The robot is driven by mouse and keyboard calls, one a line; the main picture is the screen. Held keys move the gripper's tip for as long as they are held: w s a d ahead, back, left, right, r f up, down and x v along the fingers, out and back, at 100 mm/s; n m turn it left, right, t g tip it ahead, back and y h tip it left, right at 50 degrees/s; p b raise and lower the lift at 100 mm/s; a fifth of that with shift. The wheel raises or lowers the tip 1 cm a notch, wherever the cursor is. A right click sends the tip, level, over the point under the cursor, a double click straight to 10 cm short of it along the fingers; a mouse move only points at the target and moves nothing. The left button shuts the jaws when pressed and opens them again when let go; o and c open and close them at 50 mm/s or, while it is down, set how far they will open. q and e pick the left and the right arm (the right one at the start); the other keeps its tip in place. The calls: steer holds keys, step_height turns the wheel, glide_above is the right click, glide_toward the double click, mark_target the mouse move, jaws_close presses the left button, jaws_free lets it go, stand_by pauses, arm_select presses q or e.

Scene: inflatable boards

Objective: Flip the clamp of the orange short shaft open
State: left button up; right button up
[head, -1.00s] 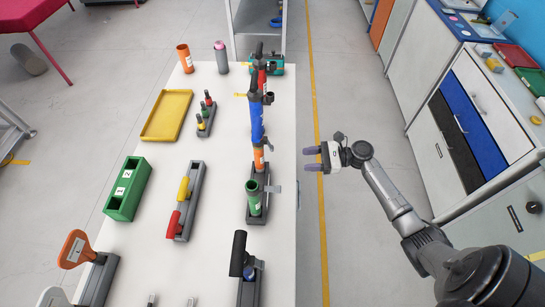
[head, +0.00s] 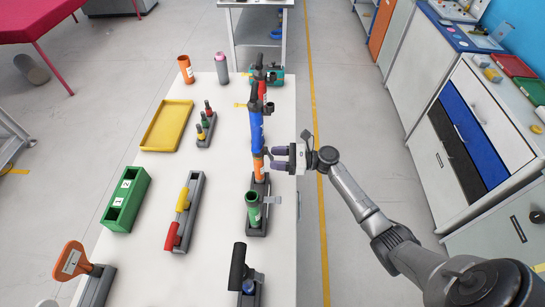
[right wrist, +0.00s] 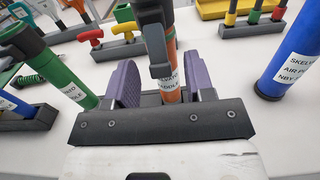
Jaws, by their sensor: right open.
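The orange short shaft (head: 259,170) stands upright in a dark base on the white table, its upper part partly hidden in the head view. In the right wrist view the orange shaft (right wrist: 171,80) carries a white label. Its black clamp (right wrist: 155,35) sits at the upper part, with a lever hanging down along the shaft's near side. My right gripper (head: 277,159) is open and empty, just to the right of the shaft. In the right wrist view its purple fingers (right wrist: 162,85) lie on both sides of the shaft and clamp, nearer the camera. The left gripper is not visible.
A blue shaft (head: 257,130) stands just behind, close to the right wrist view's right side (right wrist: 293,60). A green shaft (head: 253,212) stands in front. A yellow tray (head: 166,126), green box (head: 124,203) and red-yellow handles (head: 178,220) are left.

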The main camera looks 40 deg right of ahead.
steer(key=shift+x, duration=0.8)
steer(key=shift+c, duration=0.2)
